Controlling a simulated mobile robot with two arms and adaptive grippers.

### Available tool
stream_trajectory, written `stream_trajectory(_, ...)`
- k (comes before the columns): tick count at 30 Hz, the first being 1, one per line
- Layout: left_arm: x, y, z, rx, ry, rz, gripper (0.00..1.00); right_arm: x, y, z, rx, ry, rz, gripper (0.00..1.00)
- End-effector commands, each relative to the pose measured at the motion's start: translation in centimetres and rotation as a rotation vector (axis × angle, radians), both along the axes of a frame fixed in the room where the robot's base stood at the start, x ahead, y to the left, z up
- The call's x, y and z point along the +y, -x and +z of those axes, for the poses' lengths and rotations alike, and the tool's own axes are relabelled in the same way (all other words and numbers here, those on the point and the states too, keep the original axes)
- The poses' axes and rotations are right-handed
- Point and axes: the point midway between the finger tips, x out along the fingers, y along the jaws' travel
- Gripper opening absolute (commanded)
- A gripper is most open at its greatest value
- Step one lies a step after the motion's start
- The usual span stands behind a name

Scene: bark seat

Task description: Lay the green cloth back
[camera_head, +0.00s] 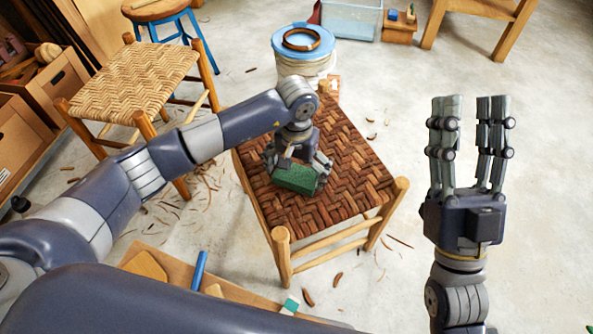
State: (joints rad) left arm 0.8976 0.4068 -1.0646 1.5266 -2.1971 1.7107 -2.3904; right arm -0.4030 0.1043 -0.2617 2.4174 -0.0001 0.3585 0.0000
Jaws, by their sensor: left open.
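The green cloth (296,180) is a small, thick folded bundle on the dark brown woven seat (340,170) of a wooden stool in the middle of the view. My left gripper (297,166) is over the cloth, pointing down at the seat. Its fingers are open, one on each side of the cloth, and they hide part of it. I cannot tell whether they touch it. My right gripper (472,105) is open and empty, held up to the right of the stool with its fingers apart.
A stool with a pale woven seat (135,76) stands to the left. A white bucket (303,63) with a dark ring on its lid stands behind the brown seat. A board with tools (200,272) lies in front. Bark strips litter the floor; the right floor is mostly clear.

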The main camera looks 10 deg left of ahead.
Motion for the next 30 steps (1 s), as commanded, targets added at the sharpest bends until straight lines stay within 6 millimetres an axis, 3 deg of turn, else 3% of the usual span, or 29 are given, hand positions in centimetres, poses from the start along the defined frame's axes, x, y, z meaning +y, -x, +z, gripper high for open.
stream_trajectory(8,0.0,-0.1,1.0,-0.003,0.001,0.0,1.0,0.0,-0.1,0.0,0.001,0.0,0.0,0.4)
stream_trajectory(21,0.0,-0.1,9.6,-0.004,0.0,-0.001,1.0,0.0,-0.1,0.0,0.001,0.002,-0.001,0.4)
stream_trajectory(30,0.0,0.0,12.0,0.0,0.0,0.0,1.0,0.0,-0.1,0.0,0.001,0.002,-0.001,0.4)
